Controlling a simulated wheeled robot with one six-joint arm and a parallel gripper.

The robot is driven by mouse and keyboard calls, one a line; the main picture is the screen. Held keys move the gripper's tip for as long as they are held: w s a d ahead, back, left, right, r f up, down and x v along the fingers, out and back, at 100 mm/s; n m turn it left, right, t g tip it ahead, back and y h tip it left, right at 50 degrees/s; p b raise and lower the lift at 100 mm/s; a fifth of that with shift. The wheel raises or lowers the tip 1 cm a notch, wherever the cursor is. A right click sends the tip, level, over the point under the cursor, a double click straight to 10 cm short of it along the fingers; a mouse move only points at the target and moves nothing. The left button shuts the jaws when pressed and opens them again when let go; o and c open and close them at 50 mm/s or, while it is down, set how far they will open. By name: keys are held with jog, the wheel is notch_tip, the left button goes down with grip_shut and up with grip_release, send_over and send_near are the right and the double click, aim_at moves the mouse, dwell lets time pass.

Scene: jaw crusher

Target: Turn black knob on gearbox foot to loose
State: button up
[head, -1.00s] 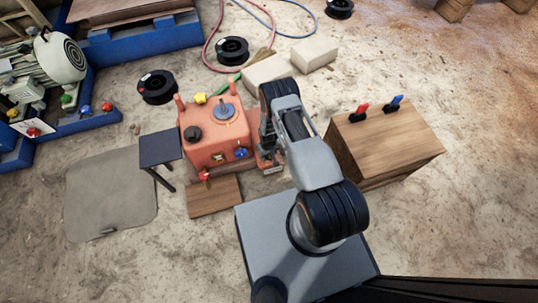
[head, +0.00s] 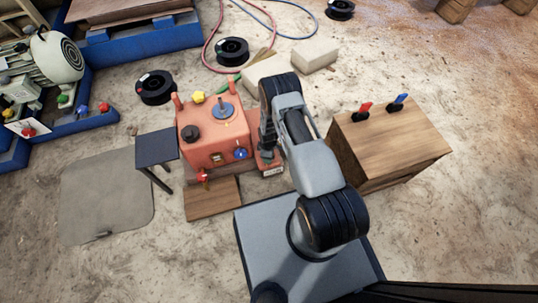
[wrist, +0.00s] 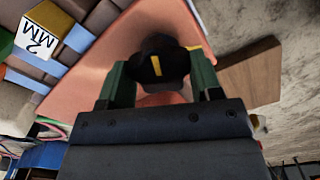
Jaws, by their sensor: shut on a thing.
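The orange-red gearbox (head: 208,144) stands on the floor left of my arm, and its foot (head: 268,166) shows at its right side. In the wrist view, a black knob (wrist: 160,60) with a yellow mark stands in front of an orange-red surface (wrist: 105,60). My gripper (wrist: 162,78) is shut on this knob, with one dark green finger on each side. In the head view, my arm hides the gripper and the held knob.
A wooden cabinet (head: 390,140) with red and blue handled items stands to the right. A small dark table (head: 157,149) is left of the gearbox. A wooden board (head: 213,200) lies in front, and pale blocks (head: 315,54) and cable reels (head: 232,51) lie behind.

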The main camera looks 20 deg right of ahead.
jog(key=shift+s+n, duration=0.15)
jog(key=shift+n, duration=0.45)
jog(key=o, duration=0.9)
jog(key=shift+r, duration=0.1)
notch_tip(320, 180, up, 14)
jog(key=p, duration=0.5)
jog(key=shift+f, duration=0.2)
